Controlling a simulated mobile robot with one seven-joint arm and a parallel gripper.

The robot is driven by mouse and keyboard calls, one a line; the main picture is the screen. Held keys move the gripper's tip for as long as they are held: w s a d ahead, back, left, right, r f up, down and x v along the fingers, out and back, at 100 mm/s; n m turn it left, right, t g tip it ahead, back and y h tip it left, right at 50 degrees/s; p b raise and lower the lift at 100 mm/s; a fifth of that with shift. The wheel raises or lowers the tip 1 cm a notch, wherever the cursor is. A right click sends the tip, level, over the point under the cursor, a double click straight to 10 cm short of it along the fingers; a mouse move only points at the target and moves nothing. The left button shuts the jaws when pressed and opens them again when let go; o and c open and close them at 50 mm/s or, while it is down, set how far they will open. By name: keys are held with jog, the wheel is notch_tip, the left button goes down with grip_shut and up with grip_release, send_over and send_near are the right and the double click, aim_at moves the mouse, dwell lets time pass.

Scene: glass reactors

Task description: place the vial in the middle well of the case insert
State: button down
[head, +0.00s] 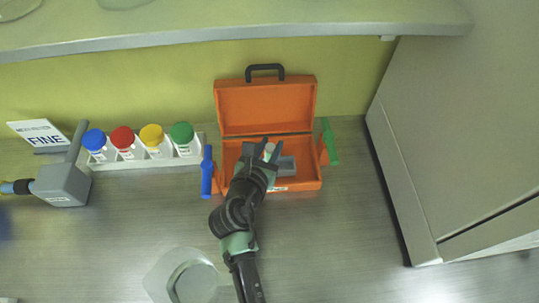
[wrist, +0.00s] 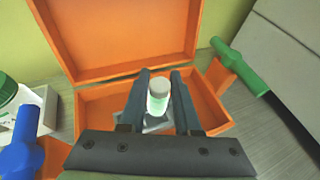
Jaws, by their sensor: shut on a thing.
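The vial (wrist: 158,97) is small, with a white cap and a pale green-white body. My gripper (wrist: 160,90) is shut on it and holds it about upright over the open orange case (head: 265,125). In the head view my gripper (head: 268,150) reaches into the case from the front, with the vial's cap (head: 269,148) between the fingers. The grey case insert (head: 287,166) lies in the case; it also shows in the wrist view (wrist: 157,123) below the vial. My fingers and the vial hide most of its wells, so I cannot tell whether the vial touches it.
A blue handle (head: 207,172) and a green handle (head: 329,141) stand at the case's sides. A white rack (head: 187,160) with blue, red, yellow and green capped jars is at the left. A grey cabinet (head: 450,120) is at the right. A clear dish (head: 187,277) lies in front.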

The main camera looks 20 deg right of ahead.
aim_at(268, 159)
jog(key=shift+w+f+b, duration=0.1)
jog(key=shift+f+b, duration=0.3)
jog(key=shift+f, duration=1.8)
jog(key=c, duration=0.6)
grip_release()
jog(key=shift+f, duration=0.1)
jog(key=v, duration=1.2)
